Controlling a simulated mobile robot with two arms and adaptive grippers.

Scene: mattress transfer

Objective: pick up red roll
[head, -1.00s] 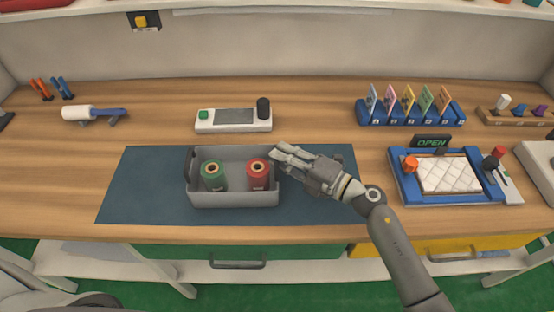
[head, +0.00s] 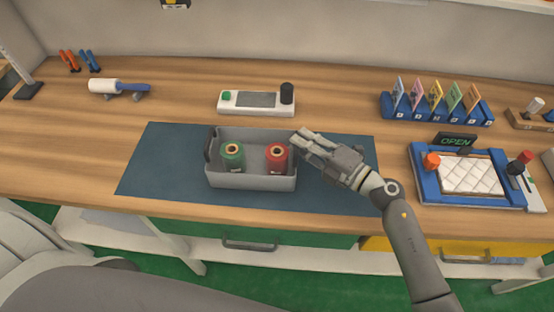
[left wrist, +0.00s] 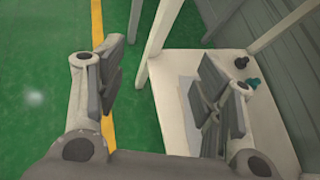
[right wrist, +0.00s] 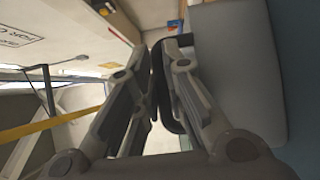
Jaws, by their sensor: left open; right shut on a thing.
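The red roll (head: 275,157) stands upright in the right part of a grey bin (head: 250,181), with a green roll (head: 233,157) to its left. My right gripper (head: 300,143) is at the bin's right end, beside the red roll. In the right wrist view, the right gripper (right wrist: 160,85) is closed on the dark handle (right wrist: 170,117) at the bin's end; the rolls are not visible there. My left gripper (left wrist: 160,85) is open and empty in the left wrist view, above the floor and a white shelf, away from the bin.
The bin rests on a blue mat (head: 160,170). Behind it is a white device (head: 256,102); at left is a white roller (head: 105,87). At right are a blue card rack (head: 437,110) and a blue-framed tray (head: 424,187). The mat left of the bin is clear.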

